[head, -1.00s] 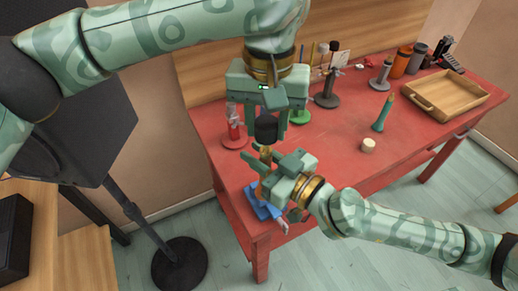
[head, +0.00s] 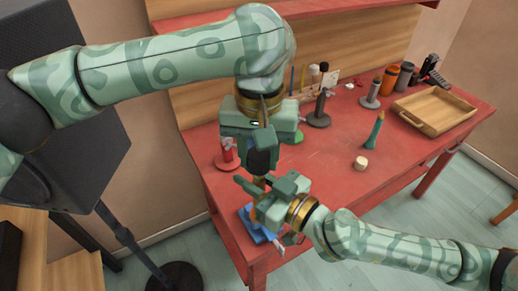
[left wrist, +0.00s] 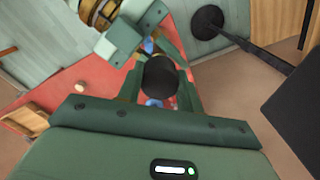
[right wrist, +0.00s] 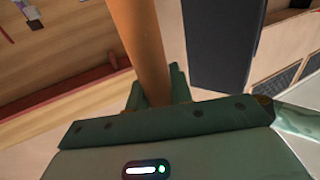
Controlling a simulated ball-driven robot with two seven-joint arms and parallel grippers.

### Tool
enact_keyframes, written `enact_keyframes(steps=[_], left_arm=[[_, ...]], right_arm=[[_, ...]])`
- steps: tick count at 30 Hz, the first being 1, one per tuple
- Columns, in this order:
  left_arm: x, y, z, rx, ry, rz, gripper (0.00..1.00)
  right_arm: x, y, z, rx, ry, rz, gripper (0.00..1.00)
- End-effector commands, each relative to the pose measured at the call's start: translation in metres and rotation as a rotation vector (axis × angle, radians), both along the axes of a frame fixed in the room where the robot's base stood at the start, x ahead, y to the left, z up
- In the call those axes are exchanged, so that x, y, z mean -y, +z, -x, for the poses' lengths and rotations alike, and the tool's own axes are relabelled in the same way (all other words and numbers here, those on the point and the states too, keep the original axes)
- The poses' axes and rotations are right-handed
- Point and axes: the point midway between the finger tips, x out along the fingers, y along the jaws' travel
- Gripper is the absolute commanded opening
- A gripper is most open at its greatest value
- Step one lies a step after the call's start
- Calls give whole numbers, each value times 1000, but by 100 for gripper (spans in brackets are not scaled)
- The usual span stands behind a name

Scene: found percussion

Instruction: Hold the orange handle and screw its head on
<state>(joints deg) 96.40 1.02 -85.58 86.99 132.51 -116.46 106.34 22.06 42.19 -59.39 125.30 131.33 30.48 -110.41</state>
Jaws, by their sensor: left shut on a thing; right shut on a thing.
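My left gripper (head: 262,158) points down and is shut on a black mallet head (left wrist: 160,78), which sits between its fingers in the left wrist view. My right gripper (head: 256,188) is just below it and is shut on the orange handle (right wrist: 143,45). In the right wrist view the handle rises between the fingers, leaning slightly left. In the head view the grippers hide most of the handle. The head is directly over the handle's upper end; I cannot tell whether the threads are engaged.
The red table (head: 310,185) holds a blue stand (head: 258,228) below my grippers and a red item (head: 227,155) to the left. A green upright tool (head: 375,130), a pale cylinder (head: 361,163) and a wooden tray (head: 437,108) are to the right. The table's front middle is clear.

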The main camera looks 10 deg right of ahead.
Motion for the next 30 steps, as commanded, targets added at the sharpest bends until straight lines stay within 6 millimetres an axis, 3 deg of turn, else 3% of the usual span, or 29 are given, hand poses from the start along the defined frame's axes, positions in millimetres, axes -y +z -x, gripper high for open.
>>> enact_keyframes(steps=[30], left_arm=[[0, -11, 0, 1, 0, 0, 14]], right_arm=[[0, 0, 0, 1, 0, -1, 0]])
